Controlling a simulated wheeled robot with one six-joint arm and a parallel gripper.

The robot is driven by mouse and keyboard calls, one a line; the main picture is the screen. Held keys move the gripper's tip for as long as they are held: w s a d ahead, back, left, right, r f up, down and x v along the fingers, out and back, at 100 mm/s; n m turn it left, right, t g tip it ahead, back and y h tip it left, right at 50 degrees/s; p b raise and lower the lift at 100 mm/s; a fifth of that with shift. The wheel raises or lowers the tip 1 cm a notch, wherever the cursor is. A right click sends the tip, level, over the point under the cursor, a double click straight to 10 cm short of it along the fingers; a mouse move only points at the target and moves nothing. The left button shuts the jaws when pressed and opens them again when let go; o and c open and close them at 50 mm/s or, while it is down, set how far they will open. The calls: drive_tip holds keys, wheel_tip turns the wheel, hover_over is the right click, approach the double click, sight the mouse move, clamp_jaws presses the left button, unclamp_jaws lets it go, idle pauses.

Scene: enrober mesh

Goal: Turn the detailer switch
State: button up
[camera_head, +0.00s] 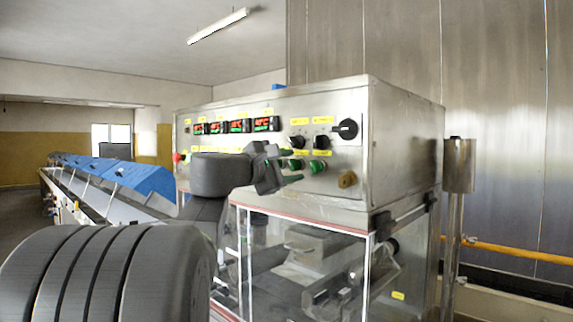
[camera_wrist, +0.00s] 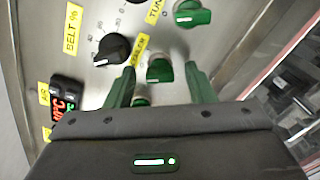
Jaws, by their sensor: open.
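The green detailer switch (camera_wrist: 160,69) is in the middle of the wrist view, with a small yellow label beside it that is hard to read. In the head view the same green switch (camera_head: 295,163) shows just beyond my fingers on the steel control panel. My gripper (camera_head: 287,167) is open and close in front of the panel. In the wrist view its two green-tinted fingers (camera_wrist: 160,76) stand on either side of the switch, with gaps on both sides. I cannot tell whether the fingertips reach around it in depth.
Another green switch (camera_wrist: 192,13) sits nearby under a "TUN" label. A black dial (camera_wrist: 112,49) stands beside a "BELT %" label. A further green part is mostly hidden behind my gripper. Red and green displays (camera_head: 240,126) line the panel (camera_head: 340,104). Clear guards (camera_head: 300,219) lie below.

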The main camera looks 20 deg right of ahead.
drive_tip(key=c, duration=1)
drive_tip(key=shift+f+m+b, duration=0.2)
drive_tip(key=shift+m+b, duration=0.1)
drive_tip(key=shift+b, duration=0.35)
drive_tip(key=shift+f+m+b, duration=0.1)
drive_tip(key=shift+m+b, duration=0.6)
drive_tip(key=shift+b, duration=0.1)
drive_tip(key=m+b, duration=0.6)
drive_tip(key=m, duration=0.1)
drive_tip(key=shift+m+b, duration=0.3)
drive_tip(key=shift+b, duration=0.1)
drive_tip(key=shift+m+b, duration=0.65)
drive_tip(key=shift+m, duration=0.45)
